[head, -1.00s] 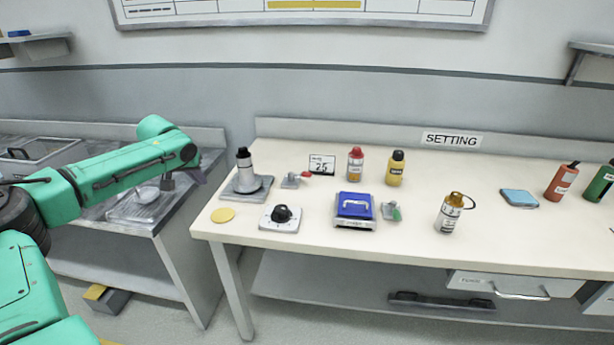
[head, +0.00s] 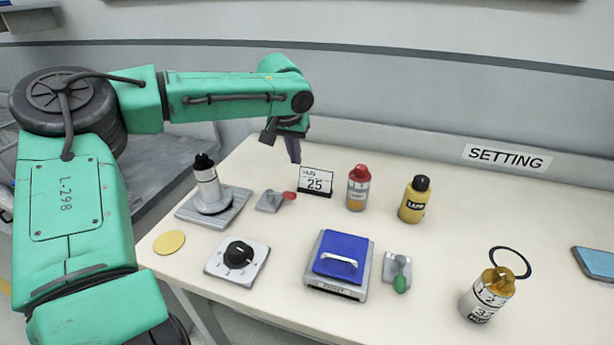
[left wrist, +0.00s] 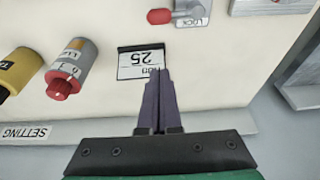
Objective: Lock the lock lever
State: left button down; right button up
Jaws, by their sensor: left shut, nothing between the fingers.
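The lock lever (head: 275,199) is a small grey plate and lever with a red knob, lying on the bench left of the "25" card. In the left wrist view the red knob (left wrist: 160,16) and its plate marked LOCK (left wrist: 192,20) show at the top edge, partly cut off. My left gripper (head: 294,160) hangs behind the lever and the card, pointing down. Its purple fingers (left wrist: 158,72) are shut and empty, and in the wrist view their tips overlap the card's edge. The fingers are apart from the lever. My right gripper is not in view.
The "25" card (head: 316,182) stands right of the lever. A dark-capped cylinder on a base (head: 207,190) stands left. Red-capped (head: 358,188) and yellow (head: 414,200) bottles stand right. A dial (head: 238,260), a blue-topped device (head: 340,262) and a green-knobbed lever (head: 398,270) lie in front.

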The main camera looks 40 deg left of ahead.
pick_arm(q)
jog(key=x, duration=0.9)
jog(key=shift+s+a+f, duration=0.1)
jog(key=shift+s+f, duration=0.25)
jog(key=s, duration=0.2)
jog(key=s+d+r, duration=0.1)
jog(key=shift+s+d, duration=0.15)
jog(key=shift+s, duration=0.25)
jog(key=shift+w, duration=0.1)
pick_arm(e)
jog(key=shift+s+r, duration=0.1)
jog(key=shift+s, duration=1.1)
